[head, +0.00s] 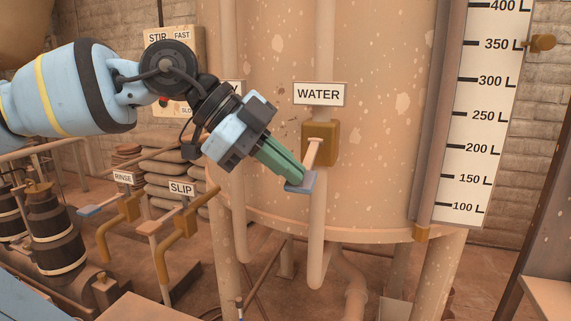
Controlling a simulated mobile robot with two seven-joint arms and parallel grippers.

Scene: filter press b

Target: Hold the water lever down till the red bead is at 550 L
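The water lever (311,155) sticks out of a brass valve box under the WATER sign (318,93) on the big tank. It slopes downward and ends in a blue-grey paddle (300,188). My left gripper (302,180) has its green fingers together, with the tips at the top of the paddle, seemingly touching it. They do not look clamped around it. The white litre scale (484,110) stands at the right, showing marks from 100 L to 400 L. The 550 L mark is above the picture. No red bead is visible. My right gripper is not in view.
The SLIP lever (160,224) and the RINSE lever (98,206) stand at lower left, near dark barrel-like pump parts (52,230). A STIR switch box (172,50) is behind my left arm. A brass knob (540,43) sits beside the scale. Pipes run below the tank.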

